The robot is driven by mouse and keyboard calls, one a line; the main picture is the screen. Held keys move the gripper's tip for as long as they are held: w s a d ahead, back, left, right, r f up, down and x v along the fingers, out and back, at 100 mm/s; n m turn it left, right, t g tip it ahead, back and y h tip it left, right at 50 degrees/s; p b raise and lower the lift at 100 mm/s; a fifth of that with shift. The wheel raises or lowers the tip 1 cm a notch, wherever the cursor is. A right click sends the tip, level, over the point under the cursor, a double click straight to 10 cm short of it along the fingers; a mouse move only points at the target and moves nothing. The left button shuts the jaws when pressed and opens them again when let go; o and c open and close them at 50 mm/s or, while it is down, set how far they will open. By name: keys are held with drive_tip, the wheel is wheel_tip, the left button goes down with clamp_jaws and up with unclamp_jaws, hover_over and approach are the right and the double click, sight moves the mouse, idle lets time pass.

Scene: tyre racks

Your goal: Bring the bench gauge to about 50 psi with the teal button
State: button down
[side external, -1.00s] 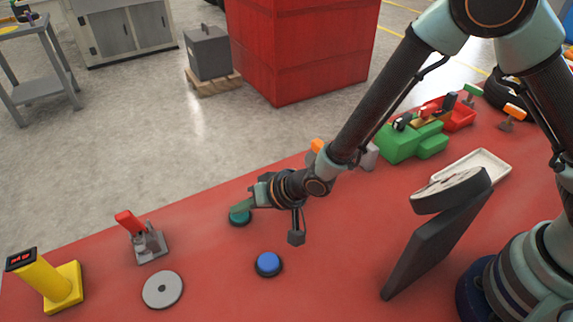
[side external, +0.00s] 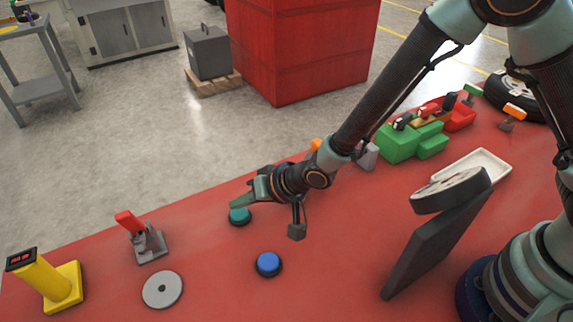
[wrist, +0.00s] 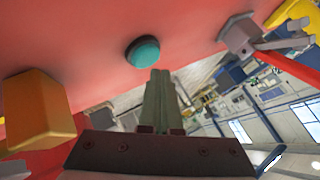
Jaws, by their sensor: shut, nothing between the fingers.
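The teal button (side external: 240,216) sits in a dark ring on the red bench. It also shows in the wrist view (wrist: 143,52), just beyond my fingertips. My gripper (side external: 238,202) is shut and empty, its fingertips just above the teal button with a small gap. In the wrist view, the two fingers (wrist: 160,74) lie together. The bench gauge (side external: 452,190) is a round dial on a dark tilted stand at the right. Its face is seen at a steep slant, so I cannot read the needle. A blue button (side external: 268,263) lies nearer the camera.
A red-handled clamp (side external: 147,240), a grey disc (side external: 162,289) and a yellow post (side external: 55,285) stand at the left. Green blocks (side external: 398,143) and a white tray (side external: 482,167) are at the right. The bench around the two buttons is mostly clear.

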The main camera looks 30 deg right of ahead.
sight(243, 215)
drive_tip(key=shift+r, duration=2.55)
idle(1.0)
wheel_tip(243, 215, up, 4)
drive_tip(key=shift+f, duration=0.1)
idle(0.4)
drive_tip(key=shift+f, duration=4.45)
drive_tip(key=shift+f, duration=0.15)
drive_tip(key=shift+f, duration=0.25)
